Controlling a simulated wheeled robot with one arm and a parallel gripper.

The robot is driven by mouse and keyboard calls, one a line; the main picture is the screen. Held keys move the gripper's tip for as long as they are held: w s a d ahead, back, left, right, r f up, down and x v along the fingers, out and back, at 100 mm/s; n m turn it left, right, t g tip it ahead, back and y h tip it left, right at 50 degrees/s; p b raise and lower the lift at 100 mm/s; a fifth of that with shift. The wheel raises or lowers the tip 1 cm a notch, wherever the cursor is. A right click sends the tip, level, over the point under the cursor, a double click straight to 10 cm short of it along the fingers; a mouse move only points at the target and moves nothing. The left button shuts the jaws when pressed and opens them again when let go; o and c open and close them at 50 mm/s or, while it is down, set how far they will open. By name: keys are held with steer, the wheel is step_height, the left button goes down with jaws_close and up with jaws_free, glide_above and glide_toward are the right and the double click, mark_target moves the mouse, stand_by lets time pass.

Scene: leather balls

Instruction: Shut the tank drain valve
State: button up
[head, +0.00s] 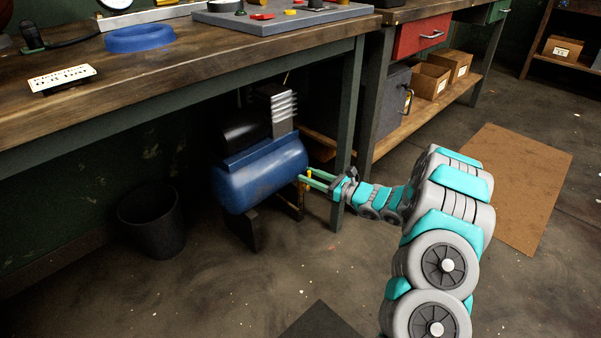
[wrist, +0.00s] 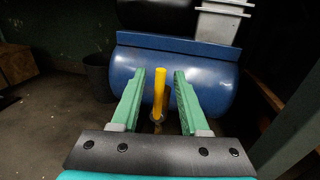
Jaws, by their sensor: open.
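The blue compressor tank (head: 262,174) stands on the floor under the workbench. The drain valve's yellow lever (head: 308,173) is at the tank's right end in the head view. In the wrist view the yellow lever (wrist: 159,92) stands upright between my two green fingers, with a gap on each side. My gripper (head: 304,176) reaches in from the right beside the tank end, and it also shows in the wrist view (wrist: 158,76). It is open and holds nothing. The valve body below the lever is mostly hidden behind my gripper's dark base in the wrist view.
A bench leg (head: 349,120) stands close to my gripper, at the right in the wrist view. A black bin (head: 152,218) is left of the tank. The workbench top (head: 150,72) is above. Open floor lies in front.

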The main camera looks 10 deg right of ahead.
steer(key=shift+x, duration=1.75)
jaws_close()
